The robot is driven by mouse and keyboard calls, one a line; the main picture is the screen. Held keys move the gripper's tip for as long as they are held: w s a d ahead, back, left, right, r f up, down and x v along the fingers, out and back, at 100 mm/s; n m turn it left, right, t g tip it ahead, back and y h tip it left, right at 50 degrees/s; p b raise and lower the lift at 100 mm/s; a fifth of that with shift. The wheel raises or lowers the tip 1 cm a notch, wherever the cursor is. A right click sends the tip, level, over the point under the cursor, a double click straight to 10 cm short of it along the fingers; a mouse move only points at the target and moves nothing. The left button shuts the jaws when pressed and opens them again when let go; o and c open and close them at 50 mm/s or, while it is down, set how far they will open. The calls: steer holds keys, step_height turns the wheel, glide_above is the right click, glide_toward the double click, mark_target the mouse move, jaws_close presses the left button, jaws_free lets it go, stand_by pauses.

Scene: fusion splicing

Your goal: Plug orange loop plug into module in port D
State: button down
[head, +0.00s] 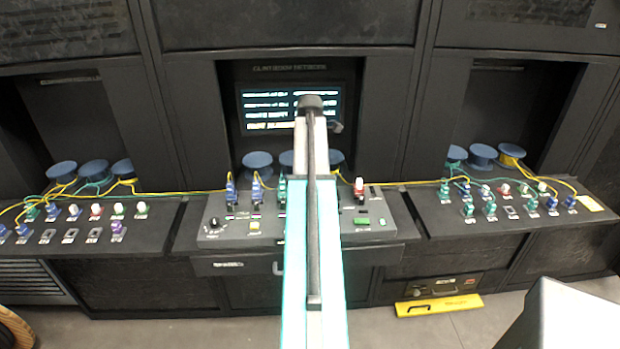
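My arm reaches forward over the middle of the central console (385,226). My gripper is hidden behind the arm, so its fingers do not show. I cannot make out an orange loop plug. A red and white plug (359,187) stands upright at the right of the central console, with a yellow cable beside it. Blue plugs (231,190) and a green plug (282,190) stand at its left. Port letters are too small to read, so port D cannot be told. The arm covers the middle of the console.
A left console (150,222) and a right console (440,225) hold several coloured plugs and empty sockets. Blue spools (258,160) with yellow and green cables stand behind. A lit screen (268,108) is at the back. A yellow case (439,305) lies on the floor.

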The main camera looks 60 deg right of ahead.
steer(key=shift+f, duration=0.15)
steer(key=c, duration=1.5)
jaws_free()
steer(key=shift+o, duration=0.2)
steer(key=shift+r, duration=0.2)
step_height(320, 180, up, 13)
steer(key=b, duration=0.3)
steer(key=shift+r, duration=0.2)
